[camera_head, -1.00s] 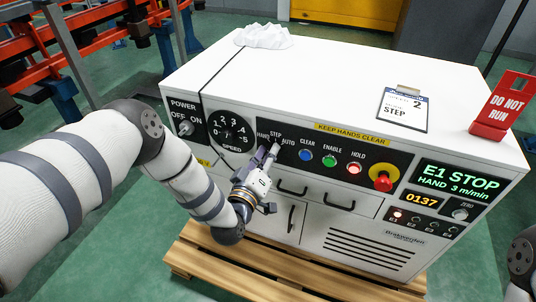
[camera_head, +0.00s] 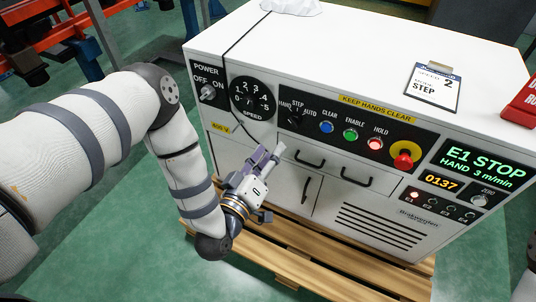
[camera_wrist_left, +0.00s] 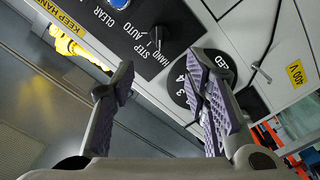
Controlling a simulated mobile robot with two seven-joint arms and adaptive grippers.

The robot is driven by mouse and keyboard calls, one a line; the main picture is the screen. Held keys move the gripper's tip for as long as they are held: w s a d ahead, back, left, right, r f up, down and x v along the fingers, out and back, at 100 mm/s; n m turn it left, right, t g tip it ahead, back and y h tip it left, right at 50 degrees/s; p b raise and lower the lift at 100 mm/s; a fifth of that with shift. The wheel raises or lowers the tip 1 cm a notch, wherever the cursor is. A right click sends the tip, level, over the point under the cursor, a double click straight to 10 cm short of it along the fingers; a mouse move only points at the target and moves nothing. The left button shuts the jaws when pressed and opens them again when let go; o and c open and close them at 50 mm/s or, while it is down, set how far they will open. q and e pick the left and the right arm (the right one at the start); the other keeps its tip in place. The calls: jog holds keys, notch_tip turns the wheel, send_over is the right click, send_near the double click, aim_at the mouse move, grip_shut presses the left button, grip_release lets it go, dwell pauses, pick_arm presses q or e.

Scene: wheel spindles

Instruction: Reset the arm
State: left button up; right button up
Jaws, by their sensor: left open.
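My left gripper (camera_head: 264,168) is open and empty, low in front of the cabinet's front. It is below the HAND/STEP/AUTO selector (camera_head: 293,118) and apart from it in the head view. In the left wrist view the two purple-padded fingers (camera_wrist_left: 162,88) are spread wide, with the selector (camera_wrist_left: 156,46) seen beyond them. The selector's exact setting is hard to read; the display (camera_head: 483,168) reads "E1 STOP, HAND 3 m/min".
The white cabinet (camera_head: 375,45) carries a speed dial (camera_head: 252,98), a power switch (camera_head: 208,92), lit buttons and a red emergency knob (camera_head: 403,160). On top are a card (camera_head: 435,88), a red sign (camera_head: 524,103) and a white cloth (camera_head: 291,6). A wooden pallet (camera_head: 330,270) lies below.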

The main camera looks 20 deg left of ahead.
pick_arm(q)
jog(key=shift+s, duration=0.4)
